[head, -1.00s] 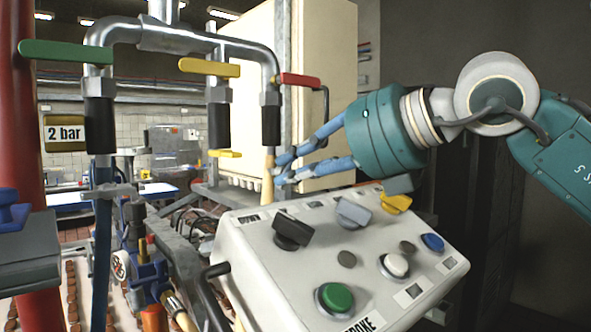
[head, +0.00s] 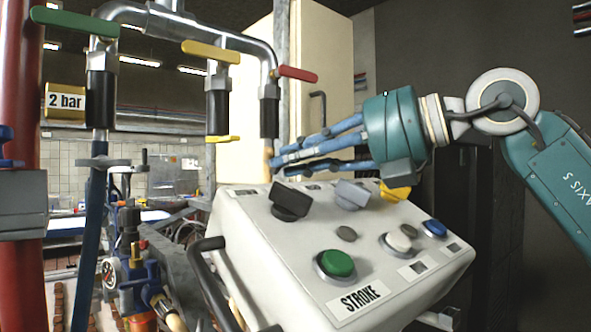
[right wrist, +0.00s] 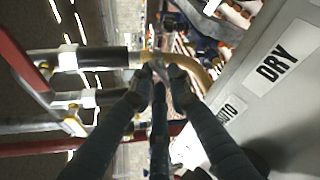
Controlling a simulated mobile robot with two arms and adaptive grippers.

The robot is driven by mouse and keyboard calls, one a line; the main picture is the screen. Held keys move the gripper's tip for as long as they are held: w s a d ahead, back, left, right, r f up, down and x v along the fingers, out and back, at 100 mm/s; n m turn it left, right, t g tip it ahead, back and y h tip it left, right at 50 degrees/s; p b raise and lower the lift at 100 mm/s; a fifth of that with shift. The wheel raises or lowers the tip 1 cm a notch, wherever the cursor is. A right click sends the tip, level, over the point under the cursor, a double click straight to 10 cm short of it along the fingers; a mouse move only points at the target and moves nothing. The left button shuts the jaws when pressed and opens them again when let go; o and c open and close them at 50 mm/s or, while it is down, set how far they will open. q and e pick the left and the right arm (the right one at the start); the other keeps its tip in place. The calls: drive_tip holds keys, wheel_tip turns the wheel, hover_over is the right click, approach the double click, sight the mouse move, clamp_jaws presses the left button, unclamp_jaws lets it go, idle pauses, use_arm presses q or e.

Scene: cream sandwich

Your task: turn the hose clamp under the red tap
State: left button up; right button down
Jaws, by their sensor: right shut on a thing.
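The red tap (head: 298,74) sits on the right branch of the pipe, its handle pointing right. Below it hang a black sleeve (head: 269,118) and a tan hose (head: 268,160), also seen in the right wrist view (right wrist: 200,72). My right gripper (head: 275,168) reaches in from the right, its blue fingers closed at the hose just under the sleeve. In the right wrist view the fingertips (right wrist: 160,72) meet around a small pale piece, apparently the hose clamp (right wrist: 152,60), mostly hidden by them. My left gripper is out of view.
The white control box (head: 340,240) with knobs and buttons stands just below my right fingers. A yellow tap (head: 210,52) with a yellow clamp (head: 222,139) and a green tap (head: 72,20) are to the left. A cream cabinet (head: 335,80) stands behind.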

drive_tip(key=shift+d+r, duration=0.1)
drive_tip(key=shift+r, duration=0.2)
drive_tip(key=c, duration=1.8)
unclamp_jaws()
drive_tip(key=shift+o, duration=0.2)
drive_tip(key=shift+f, duration=0.15)
drive_tip(key=v, duration=1.2)
drive_tip(key=shift+f, duration=0.1)
